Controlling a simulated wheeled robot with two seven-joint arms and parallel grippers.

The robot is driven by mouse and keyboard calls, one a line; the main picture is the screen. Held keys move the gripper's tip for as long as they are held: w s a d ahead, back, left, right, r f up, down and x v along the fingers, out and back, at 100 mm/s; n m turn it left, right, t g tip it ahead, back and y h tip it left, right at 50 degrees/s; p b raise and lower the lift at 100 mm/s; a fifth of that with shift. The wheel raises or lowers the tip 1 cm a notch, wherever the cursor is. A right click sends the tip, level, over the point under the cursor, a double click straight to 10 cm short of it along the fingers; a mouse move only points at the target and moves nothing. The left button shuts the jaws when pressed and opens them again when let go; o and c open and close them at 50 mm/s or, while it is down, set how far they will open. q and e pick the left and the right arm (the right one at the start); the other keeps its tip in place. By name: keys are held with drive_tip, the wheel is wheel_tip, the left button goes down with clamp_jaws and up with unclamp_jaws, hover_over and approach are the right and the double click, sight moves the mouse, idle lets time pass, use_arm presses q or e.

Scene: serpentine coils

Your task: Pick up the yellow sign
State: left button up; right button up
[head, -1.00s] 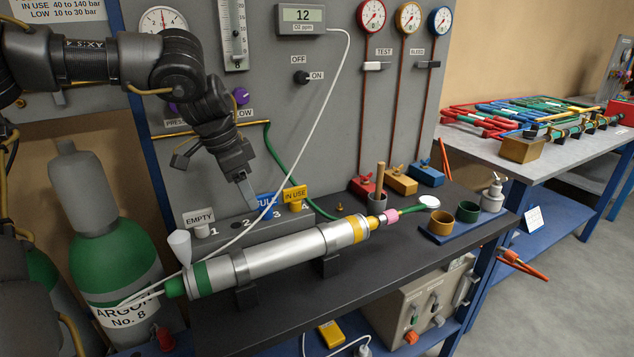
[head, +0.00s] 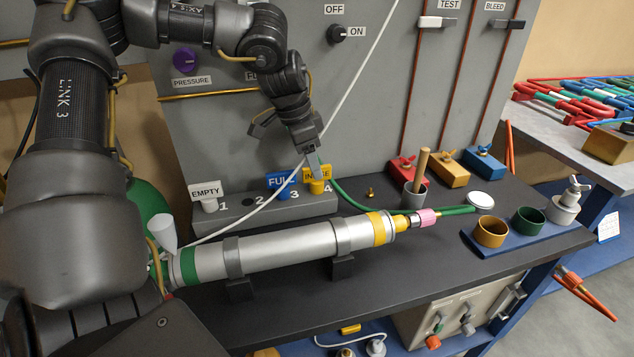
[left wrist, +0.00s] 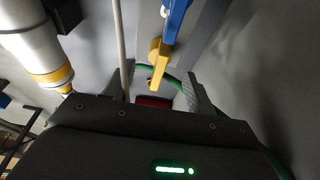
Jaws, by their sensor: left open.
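The yellow sign (head: 317,177), lettered IN USE, stands on its peg at position 4 of the grey numbered rack (head: 237,221). My left gripper (head: 317,166) is at the sign, its fingers in front of the sign's upper part in the head view. In the left wrist view the yellow sign (left wrist: 158,63) lies between and beyond the two open fingers (left wrist: 160,95). I cannot tell whether they touch it. The blue FULL sign (head: 281,184) stands at position 3 and the white EMPTY sign (head: 207,195) at position 1. My right gripper is not in view.
A silver cylinder (head: 285,248) lies on cradles in front of the rack. A white cable (head: 345,91) hangs across the panel near the signs. A green hose (head: 372,205) runs behind the cylinder. Red, orange and blue blocks stand to the right.

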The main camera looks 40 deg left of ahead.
sight(317, 185)
use_arm(q)
drive_tip(key=shift+d+f, duration=0.15)
drive_tip(key=shift+f, duration=0.3)
drive_tip(key=x, duration=0.4)
drive_tip(key=shift+w+f, duration=0.25)
drive_tip(key=shift+w, duration=0.05)
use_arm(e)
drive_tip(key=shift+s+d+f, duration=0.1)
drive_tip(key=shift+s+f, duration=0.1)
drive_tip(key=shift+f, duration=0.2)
use_arm(q)
drive_tip(key=shift+d, duration=0.1)
drive_tip(key=c, duration=1.1)
drive_tip(key=shift+r, duration=0.15)
drive_tip(key=shift+c, duration=0.4)
